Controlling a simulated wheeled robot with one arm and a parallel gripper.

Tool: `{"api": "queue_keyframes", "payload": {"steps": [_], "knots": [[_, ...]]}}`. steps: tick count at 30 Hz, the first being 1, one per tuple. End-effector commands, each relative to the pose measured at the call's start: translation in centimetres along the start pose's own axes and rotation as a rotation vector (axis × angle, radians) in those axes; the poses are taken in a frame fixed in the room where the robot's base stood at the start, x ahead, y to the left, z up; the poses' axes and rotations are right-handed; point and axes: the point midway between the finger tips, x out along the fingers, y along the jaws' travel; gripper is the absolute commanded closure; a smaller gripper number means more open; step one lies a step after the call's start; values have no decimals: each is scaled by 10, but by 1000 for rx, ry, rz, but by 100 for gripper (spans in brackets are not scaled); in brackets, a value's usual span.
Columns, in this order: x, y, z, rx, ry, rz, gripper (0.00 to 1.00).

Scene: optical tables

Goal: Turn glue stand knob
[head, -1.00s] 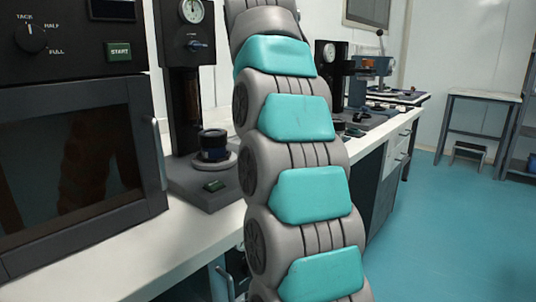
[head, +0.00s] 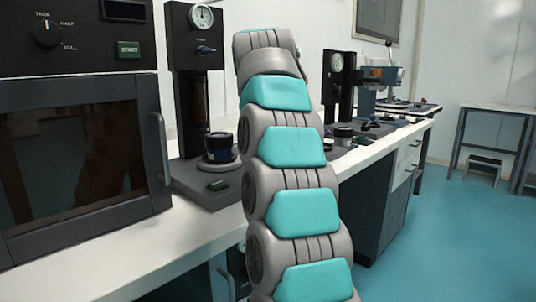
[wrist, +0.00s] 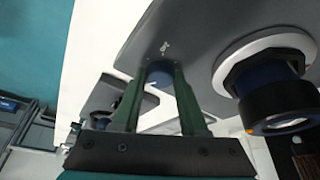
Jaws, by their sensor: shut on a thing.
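In the wrist view my gripper (wrist: 160,72) has its dark green fingers on either side of a round blue knob (wrist: 159,76), which sits at a dark grey plate with a small white mark. The fingers are closed on the knob. In the head view my gripper is hidden behind my arm. A black stand (head: 188,100) there has a round gauge and a blue knob (head: 206,50) on its upper front, with nothing touching that knob. A second black stand (head: 336,85) is farther back, partly hidden by my arm.
A black-and-blue cylinder (wrist: 281,102) sits on a white ring close right of my gripper. A black oven-like box (head: 80,150) fills the left of the white bench (head: 130,255). More instruments stand farther along it.

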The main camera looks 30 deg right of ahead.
Motion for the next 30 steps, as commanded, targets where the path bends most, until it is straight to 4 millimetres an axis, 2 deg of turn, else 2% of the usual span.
{"api": "queue_keyframes", "payload": {"steps": [1,9,14,22,30], "knots": [[0,0,0,0,0,0,71],[0,0,0,0,0,0,100],[0,0,0,2,0,1,100],[0,-1,0,105,-2,44,100],[0,-1,0,110,-1,46,100]]}}
